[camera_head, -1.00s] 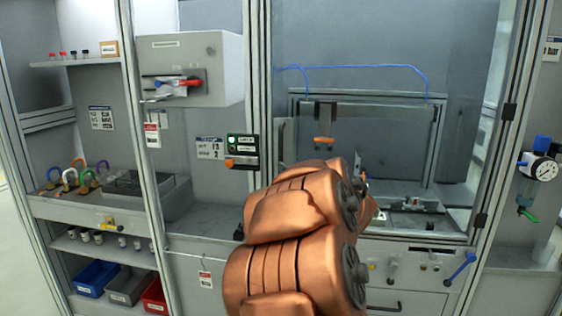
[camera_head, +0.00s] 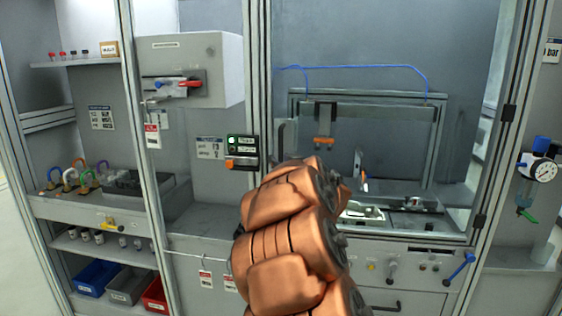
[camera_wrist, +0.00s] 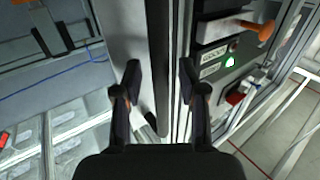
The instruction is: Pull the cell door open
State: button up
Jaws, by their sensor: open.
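The cell door (camera_head: 470,120) is a clear panel in a metal frame, with dark hinges on its right side. It looks closed. A grey upright handle (camera_head: 287,138) stands at its left edge, its lower part partly behind my arm. In the wrist view a dark upright bar, which looks like this handle (camera_wrist: 158,45), passes between the fingers of my gripper (camera_wrist: 160,82). My gripper is open, with one finger on each side of the bar. Whether a finger touches it I cannot tell. In the head view my arm hides the gripper.
A control box with a green light and an orange part (camera_head: 242,152) sits just left of the handle. A grey cabinet with a red switch (camera_head: 190,84) is farther left. A pressure gauge (camera_head: 544,170) and a blue lever (camera_head: 460,270) are on the right.

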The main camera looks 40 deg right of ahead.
jog(key=shift+c, duration=0.3)
grip_shut()
dwell(0.3)
